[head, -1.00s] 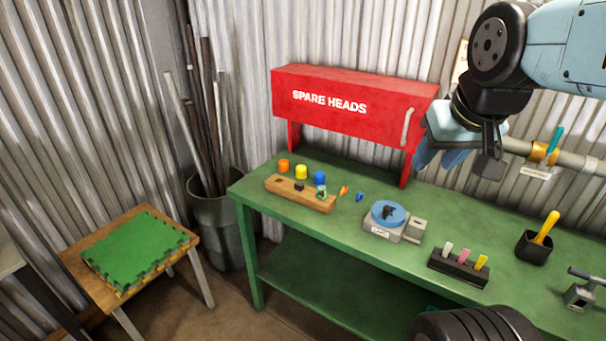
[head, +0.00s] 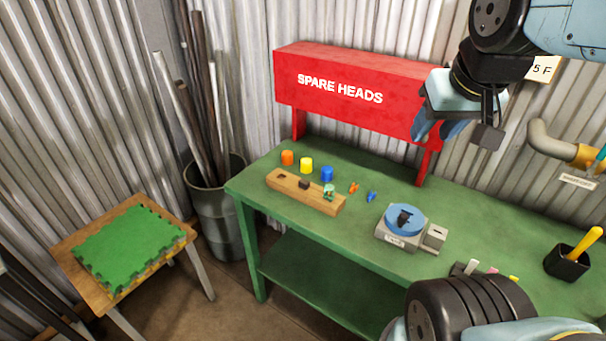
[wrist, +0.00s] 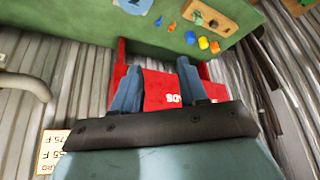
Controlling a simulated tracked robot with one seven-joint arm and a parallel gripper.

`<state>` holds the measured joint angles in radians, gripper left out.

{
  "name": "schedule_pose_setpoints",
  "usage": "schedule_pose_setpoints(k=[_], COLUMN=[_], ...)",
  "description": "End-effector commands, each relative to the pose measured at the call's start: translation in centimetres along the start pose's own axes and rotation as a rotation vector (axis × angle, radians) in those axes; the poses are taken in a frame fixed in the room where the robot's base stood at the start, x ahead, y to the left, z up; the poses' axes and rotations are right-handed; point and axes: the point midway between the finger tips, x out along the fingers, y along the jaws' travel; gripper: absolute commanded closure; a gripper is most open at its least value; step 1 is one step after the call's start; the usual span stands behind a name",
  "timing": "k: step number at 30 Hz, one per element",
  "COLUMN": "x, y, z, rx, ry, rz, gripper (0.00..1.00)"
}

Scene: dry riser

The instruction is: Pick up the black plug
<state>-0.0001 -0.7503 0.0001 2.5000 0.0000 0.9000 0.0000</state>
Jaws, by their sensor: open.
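A small black piece (head: 304,184) sits in the wooden block (head: 285,184) on the green bench; a dark spot shows on that block (wrist: 228,18) in the wrist view. Another black object (head: 404,218) rests on the blue disc (head: 418,226) of a small grey device. I cannot tell for certain which is the black plug. My gripper (head: 432,130) is open and empty, in front of the red box and above the bench, well apart from both black pieces. Its two blue fingers (wrist: 158,68) show apart in the wrist view.
The red SPARE HEADS box (head: 345,92) stands at the back of the bench (head: 300,240). Orange (head: 287,158), yellow (head: 306,165) and blue (head: 327,174) caps stand behind the block. A black cup (head: 566,262) is at right. A stool with green mats (head: 130,245) is at left.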

Motion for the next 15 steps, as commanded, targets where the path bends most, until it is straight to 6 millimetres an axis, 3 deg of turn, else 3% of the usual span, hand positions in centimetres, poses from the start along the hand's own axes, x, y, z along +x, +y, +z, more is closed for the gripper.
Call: schedule_pose_setpoints(k=[3,6,8,15], x=[0.0,0.0,0.1,2.2], y=[0.0,0.0,-0.1,-1.2], z=[0.0,-0.1,-0.4,-3.6], rx=[0.0,-0.003,-0.013,-0.128], ry=[0.0,-0.002,-0.008,-0.076], rz=[0.0,0.0,-0.001,-0.011], gripper=[0.57,0.49,0.49,0.49])
